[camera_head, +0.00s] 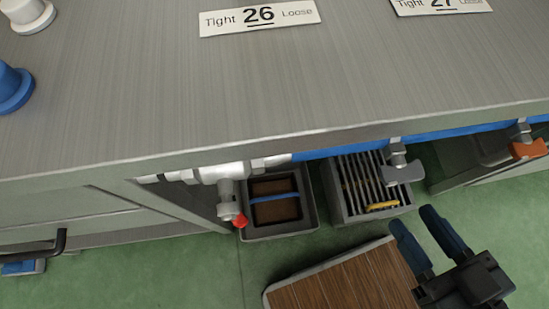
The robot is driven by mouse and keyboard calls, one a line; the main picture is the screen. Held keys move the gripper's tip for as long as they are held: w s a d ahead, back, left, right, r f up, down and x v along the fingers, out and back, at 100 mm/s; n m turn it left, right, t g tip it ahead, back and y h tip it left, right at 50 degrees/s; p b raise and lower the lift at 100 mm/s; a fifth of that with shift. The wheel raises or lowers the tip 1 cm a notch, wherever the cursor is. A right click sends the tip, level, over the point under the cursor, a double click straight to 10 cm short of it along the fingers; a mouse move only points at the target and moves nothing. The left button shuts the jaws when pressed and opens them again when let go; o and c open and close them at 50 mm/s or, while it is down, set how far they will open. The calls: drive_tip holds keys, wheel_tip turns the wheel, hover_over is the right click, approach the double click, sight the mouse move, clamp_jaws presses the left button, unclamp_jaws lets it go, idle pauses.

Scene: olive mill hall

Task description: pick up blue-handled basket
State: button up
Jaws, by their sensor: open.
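The blue-handled basket (250,233) stands on the green floor under the front edge of the metal counter. It is a grey open box with a dark brown inside and a blue handle across its middle. Its far side is partly hidden by the counter edge and pipework. My gripper (412,219) is at the lower right, with its two dark blue fingers spread apart and nothing visible between them. It is well to the right of the basket and not touching it.
A slatted grey box (345,215) with a yellow handle stands right of the basket. A pipe with a red-tipped tap (228,200) hangs at the basket's left. A wood-topped piece (340,283) lies in front. The metal counter (270,90) overhangs. Green floor (180,275) is clear at lower left.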

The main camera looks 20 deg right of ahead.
wheel_tip(320, 180, down, 13)
drive_tip(key=w+a+g+b, duration=0.1)
drive_tip(key=a+b, duration=0.1)
drive_tip(key=b, duration=0.3)
drive_tip(key=n+g+b, duration=0.2)
drive_tip(key=n+g, duration=1.1)
drive_tip(key=n, duration=0.2)
hover_over(274, 197)
wheel_tip(274, 197, down, 34)
drive_tip(key=shift+s+d+f, duration=0.1)
drive_tip(key=shift+s, duration=0.05)
drive_tip(key=shift+d+f+n+g, duration=0.15)
drive_tip(key=shift+f+n+g, duration=0.05)
drive_tip(key=shift+n+g, duration=0.1)
drive_tip(key=shift+f+b, duration=0.6)
drive_tip(key=shift+f, duration=0.35)
drive_tip(key=f+b, duration=0.4)
drive_tip(key=f, duration=0.1)
drive_tip(key=shift+w+f, duration=0.2)
drive_tip(key=shift+f, duration=0.1)
drive_tip(key=shift+r, duration=0.1)
clamp_jaws()
